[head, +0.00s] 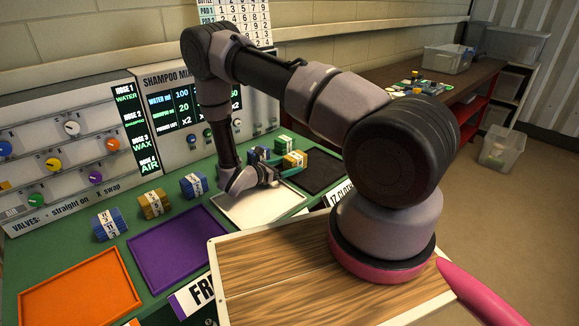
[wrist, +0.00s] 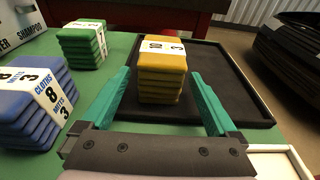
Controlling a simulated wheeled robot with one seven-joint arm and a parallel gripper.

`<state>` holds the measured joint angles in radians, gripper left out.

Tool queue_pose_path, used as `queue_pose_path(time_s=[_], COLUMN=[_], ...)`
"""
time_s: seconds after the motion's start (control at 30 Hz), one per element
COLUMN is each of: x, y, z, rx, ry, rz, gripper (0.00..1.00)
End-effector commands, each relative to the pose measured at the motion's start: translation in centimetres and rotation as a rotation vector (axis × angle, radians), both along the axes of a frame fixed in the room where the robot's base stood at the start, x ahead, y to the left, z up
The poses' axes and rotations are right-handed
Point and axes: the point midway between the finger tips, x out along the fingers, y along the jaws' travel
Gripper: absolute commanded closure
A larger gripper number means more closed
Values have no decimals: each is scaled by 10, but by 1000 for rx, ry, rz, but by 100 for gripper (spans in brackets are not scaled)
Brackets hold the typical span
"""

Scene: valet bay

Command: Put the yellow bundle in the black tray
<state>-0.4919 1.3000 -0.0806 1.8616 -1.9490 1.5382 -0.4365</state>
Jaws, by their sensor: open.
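The yellow bundle (wrist: 162,72) is a stack of folded yellow cloths with a white label band. It stands upright between the two teal fingers of my gripper (wrist: 160,76), with a gap on each side. The black tray (wrist: 240,88) lies behind and to the right of it. The bundle appears inside the tray's near left part, but its base is partly hard to judge. In the head view the yellow bundle (head: 295,159) shows at the back left of the black tray (head: 322,173), and my open gripper (head: 287,170) is beside it.
A green bundle (wrist: 82,45) and a blue bundle (wrist: 30,100) stand left of my gripper. A white tray (head: 262,212), a purple tray (head: 175,250) and an orange tray (head: 80,290) line the green bench. The shampoo panel (head: 185,110) stands behind.

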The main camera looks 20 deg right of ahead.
Motion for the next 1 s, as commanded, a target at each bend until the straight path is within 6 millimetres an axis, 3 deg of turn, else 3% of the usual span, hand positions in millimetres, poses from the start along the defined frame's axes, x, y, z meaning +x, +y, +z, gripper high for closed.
queue_pose_path(time_s=[0.3, 0.5, 0.83, 1.0], x=[-25, -37, -41, -39], y=[63, 90, 99, 92], z=[14, 19, 24, 54], rx=[1, 1, 6, 76], ry=[-2, -1, -4, -52], rz=[5, 2, -7, -98], gripper=[5, 5, 5, 5])
